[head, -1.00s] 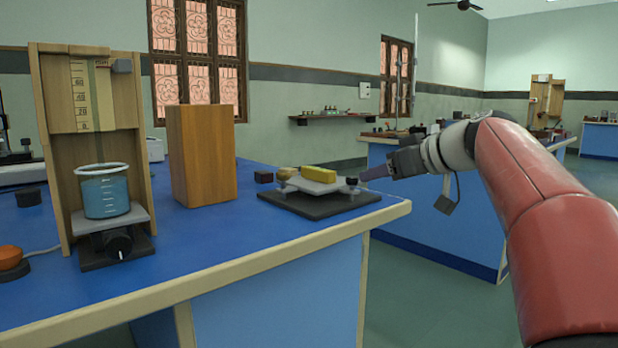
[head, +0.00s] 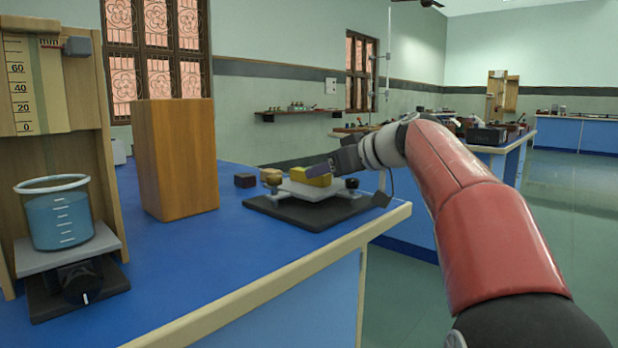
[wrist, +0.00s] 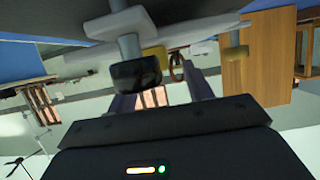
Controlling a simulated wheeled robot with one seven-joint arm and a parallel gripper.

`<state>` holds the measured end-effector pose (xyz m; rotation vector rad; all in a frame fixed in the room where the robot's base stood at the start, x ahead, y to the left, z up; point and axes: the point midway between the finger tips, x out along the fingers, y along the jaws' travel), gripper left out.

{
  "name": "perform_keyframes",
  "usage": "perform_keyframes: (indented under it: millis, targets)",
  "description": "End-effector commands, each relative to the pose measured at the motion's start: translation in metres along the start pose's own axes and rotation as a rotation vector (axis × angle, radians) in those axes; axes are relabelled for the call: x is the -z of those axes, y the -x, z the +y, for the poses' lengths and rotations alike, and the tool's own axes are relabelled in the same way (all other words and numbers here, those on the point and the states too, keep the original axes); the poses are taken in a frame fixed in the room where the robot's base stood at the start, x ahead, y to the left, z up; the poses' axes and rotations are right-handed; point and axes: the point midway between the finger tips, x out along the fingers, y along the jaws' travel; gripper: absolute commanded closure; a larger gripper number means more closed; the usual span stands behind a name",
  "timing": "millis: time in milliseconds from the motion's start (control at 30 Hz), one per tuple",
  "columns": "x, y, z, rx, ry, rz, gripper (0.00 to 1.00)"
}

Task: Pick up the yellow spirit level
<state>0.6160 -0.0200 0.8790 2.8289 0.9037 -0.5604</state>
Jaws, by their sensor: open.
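The yellow spirit level (head: 321,181) lies on the pale platform (head: 300,188) of a levelling stand with a dark base, near the bench's right end. In the head view my gripper (head: 318,170) reaches in from the right, and a grey-purple finger covers part of the level. In the wrist view the picture is turned over, and the gripper (wrist: 160,90) has its two fingers apart. A yellow piece (wrist: 155,55), likely the level, shows beyond them at the platform's edge. Nothing is seen held, and I cannot tell whether a finger touches the level.
A black-topped screw (head: 352,184) stands at the platform's right, and a brass knob (head: 271,176) at its left. A small dark block (head: 245,180) lies behind. A tall wooden block (head: 175,160) and a beaker of blue liquid (head: 60,215) stand further left. The front bench strip is clear.

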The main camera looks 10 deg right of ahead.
Motion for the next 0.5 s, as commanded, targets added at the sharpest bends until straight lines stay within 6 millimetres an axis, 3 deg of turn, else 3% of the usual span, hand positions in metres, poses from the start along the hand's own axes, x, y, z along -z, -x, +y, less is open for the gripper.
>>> perform_keyframes:
  millis: [200, 467, 500]
  targets:
    - [-0.002, -0.034, 0.002, 0.003, -0.001, -0.002, 0.49]
    - [-0.002, -0.039, 0.002, 0.001, 0.0, -0.001, 0.49]
    - [-0.002, -0.039, 0.002, 0.001, -0.001, -0.001, 0.53]
